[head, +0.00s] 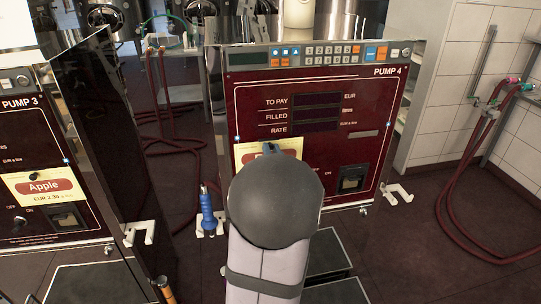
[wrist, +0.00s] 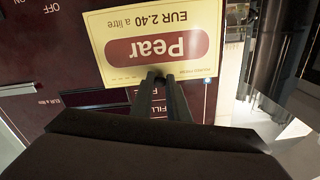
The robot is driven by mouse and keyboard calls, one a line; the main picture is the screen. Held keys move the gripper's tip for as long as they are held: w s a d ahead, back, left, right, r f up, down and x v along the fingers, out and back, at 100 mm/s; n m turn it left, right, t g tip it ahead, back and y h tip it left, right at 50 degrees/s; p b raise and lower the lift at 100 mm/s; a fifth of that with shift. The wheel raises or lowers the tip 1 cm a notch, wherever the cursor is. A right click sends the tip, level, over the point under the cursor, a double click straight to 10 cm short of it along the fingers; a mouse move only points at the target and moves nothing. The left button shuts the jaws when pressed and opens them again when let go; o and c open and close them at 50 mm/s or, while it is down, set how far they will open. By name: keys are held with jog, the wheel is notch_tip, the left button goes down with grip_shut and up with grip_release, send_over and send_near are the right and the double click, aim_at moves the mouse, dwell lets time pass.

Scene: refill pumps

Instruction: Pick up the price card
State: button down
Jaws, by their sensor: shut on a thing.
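The price card (wrist: 120,70) is pale yellow with a red oval reading "Pear" and "EUR 2.40 a litre". It appears upside down in the wrist view. My gripper (wrist: 161,74) is shut on the card's edge, beside the oval. In the head view the card (head: 246,155) is at the front of the Pump 4 panel (head: 350,103), and my arm hides most of it. I cannot tell whether the card touches the panel.
Pump 3 (head: 30,125) stands at the left with its own "Apple" card (head: 44,187). A blue-handled nozzle (head: 208,215) hangs at the left of Pump 4. A white hook (head: 398,194) juts out at its right. Red hoses (head: 470,195) hang on the right wall.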

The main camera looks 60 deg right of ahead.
jog(key=shift+r, duration=0.1)
jog(key=s+d+r, duration=0.1)
jog(key=s+r, duration=0.3)
jog(key=s, duration=0.3)
jog(key=s+d+r, duration=0.1)
jog(key=s+r, duration=0.3)
jog(key=s, duration=0.3)
jog(key=shift+w+d, duration=0.1)
jog(key=p+v, duration=0.2)
jog(key=v, duration=0.5)
dwell(1.0)
